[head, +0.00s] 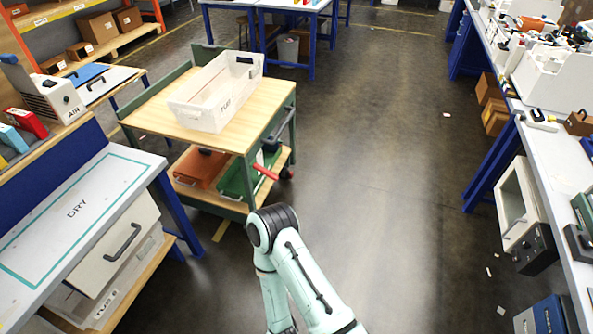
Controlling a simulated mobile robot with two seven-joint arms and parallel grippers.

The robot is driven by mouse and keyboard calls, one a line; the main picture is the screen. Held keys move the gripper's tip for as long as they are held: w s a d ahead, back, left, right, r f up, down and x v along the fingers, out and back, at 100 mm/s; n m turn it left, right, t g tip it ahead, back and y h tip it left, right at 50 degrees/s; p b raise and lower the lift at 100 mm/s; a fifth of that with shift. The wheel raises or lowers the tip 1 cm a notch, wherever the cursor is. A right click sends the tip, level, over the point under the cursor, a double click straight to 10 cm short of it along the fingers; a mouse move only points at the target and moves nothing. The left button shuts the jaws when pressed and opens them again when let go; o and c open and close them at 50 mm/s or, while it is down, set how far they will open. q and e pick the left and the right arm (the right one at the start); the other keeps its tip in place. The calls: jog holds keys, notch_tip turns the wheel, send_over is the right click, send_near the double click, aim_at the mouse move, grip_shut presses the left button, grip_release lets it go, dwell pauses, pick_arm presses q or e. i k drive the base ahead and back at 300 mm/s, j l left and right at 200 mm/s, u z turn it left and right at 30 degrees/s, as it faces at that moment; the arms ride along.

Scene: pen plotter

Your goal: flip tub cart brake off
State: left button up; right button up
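The tub cart (235,135) stands left of centre, a green-framed cart with a wooden top and a lower shelf. A white tub (205,108) with lettering on its side sits on its top. A red lever (265,172) sticks out at the cart's near right side, sloping down to the right; it looks like the brake. A dark caster with a red part (287,173) shows just right of it. One of my arms rises from the bottom edge, its elbow below the lever and apart from it. Neither gripper is in view.
An orange bin (200,167) and a green bin (238,183) are on the cart's lower shelf. A bench marked DRY (120,170) stands at the near left. A long workbench (545,150) lines the right. The floor (370,160) between is mostly clear.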

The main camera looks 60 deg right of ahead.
aim_at(257, 166)
jog(key=z, duration=1.6)
jog(key=i+l+z, duration=0.1)
jog(key=i, duration=0.85)
jog(key=i+l+z, duration=0.15)
jog(key=i, duration=0.85)
